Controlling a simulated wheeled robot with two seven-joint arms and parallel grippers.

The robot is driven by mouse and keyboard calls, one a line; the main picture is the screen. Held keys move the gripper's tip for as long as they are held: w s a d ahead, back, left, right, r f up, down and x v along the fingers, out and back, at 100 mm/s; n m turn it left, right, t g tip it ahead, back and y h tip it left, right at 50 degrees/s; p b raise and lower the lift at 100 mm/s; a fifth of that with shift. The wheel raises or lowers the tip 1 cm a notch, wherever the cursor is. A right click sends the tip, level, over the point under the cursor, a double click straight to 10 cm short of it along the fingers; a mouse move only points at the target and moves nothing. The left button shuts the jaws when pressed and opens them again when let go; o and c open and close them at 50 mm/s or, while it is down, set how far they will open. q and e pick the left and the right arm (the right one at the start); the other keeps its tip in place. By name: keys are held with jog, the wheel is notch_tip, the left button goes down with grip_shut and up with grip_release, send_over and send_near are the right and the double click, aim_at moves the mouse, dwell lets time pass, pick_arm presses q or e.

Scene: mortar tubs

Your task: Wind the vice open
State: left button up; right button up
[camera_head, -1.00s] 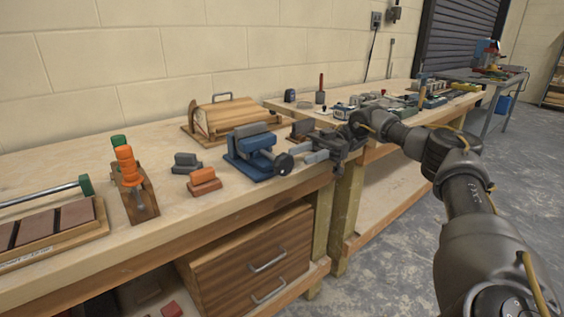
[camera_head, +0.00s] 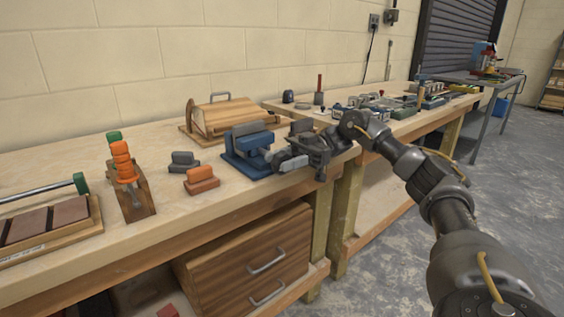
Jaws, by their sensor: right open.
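The blue vice (camera_head: 246,162) stands on the workbench near its front edge, with a dark grey jaw block at the back and a blue jaw in front. The gap between its jaws is hard to judge from here. My right gripper (camera_head: 286,160) is at the right end of the vice, where the round dark handle is now hidden behind the fingers. The right gripper is open. I cannot tell whether its fingers touch the handle. My left gripper is not in view.
Orange (camera_head: 201,180) and grey (camera_head: 184,161) blocks lie left of the vice. A wooden roll-top box (camera_head: 215,117) stands behind it. An orange-handled clamp (camera_head: 127,172) is further left. A second bench with small tools (camera_head: 404,112) extends to the right.

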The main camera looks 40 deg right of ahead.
jog(key=shift+a, duration=0.25)
jog(key=shift+c, duration=0.3)
